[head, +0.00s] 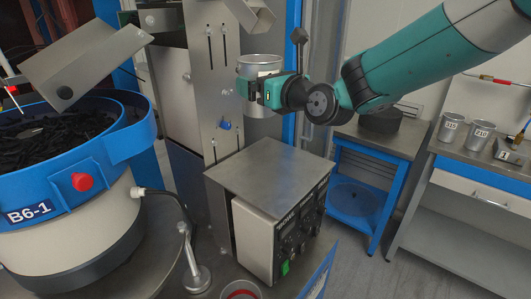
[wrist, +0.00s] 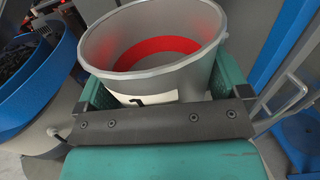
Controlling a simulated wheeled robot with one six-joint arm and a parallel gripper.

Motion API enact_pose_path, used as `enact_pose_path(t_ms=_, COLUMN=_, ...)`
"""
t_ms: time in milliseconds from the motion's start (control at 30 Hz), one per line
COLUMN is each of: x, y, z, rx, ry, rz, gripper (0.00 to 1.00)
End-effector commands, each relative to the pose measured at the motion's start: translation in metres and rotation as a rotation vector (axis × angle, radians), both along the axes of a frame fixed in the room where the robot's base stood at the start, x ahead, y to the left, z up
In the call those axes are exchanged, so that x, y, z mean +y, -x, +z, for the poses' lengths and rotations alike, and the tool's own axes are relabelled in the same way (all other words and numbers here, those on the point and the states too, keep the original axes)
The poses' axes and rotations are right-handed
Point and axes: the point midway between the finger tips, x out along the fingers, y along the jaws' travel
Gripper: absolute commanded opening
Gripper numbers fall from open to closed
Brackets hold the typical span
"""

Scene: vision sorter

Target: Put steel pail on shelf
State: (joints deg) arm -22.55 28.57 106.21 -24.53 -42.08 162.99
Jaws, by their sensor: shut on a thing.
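The steel pail (head: 262,66) is a grey metal bucket with a pale label on its side. My gripper (head: 262,91) is shut on it and holds it upright in the air, above the grey control box, in the head view. In the wrist view the pail (wrist: 150,45) fills the top middle, its open mouth showing a red band inside. The teal fingers (wrist: 165,85) lie on both sides of it. Part of the pail is hidden behind the gripper. I cannot tell which surface is the shelf.
A control box (head: 270,175) with knobs stands below the pail. A blue bowl feeder (head: 70,170) with dark parts is at left. A steel column (head: 205,60) stands close behind. At right, a bench (head: 470,165) holds labelled pails (head: 450,127); a blue-framed table (head: 375,140) carries a dark round object.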

Motion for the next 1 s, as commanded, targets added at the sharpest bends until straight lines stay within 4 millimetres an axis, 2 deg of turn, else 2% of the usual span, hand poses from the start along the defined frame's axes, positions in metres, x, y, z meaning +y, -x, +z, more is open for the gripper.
enact_pose_path(t_ms=33, x=-0.001, y=-0.001, z=-0.017, rx=0.007, ry=0.001, rz=-0.001, gripper=0.66)
enact_pose_path(t_ms=200, x=-0.001, y=-0.001, z=-0.067, rx=0.007, ry=0.002, rz=-0.002, gripper=0.66)
enact_pose_path(t_ms=400, x=0.000, y=0.000, z=-0.111, rx=0.003, ry=0.000, rz=-0.001, gripper=0.66)
enact_pose_path(t_ms=567, x=0.002, y=0.000, z=-0.124, rx=0.000, ry=-0.001, rz=0.002, gripper=0.66)
enact_pose_path(t_ms=800, x=0.003, y=0.001, z=-0.160, rx=0.003, ry=0.000, rz=0.003, gripper=0.66)
enact_pose_path(t_ms=1000, x=0.003, y=0.000, z=-0.165, rx=-0.002, ry=-0.002, rz=0.003, gripper=0.66)
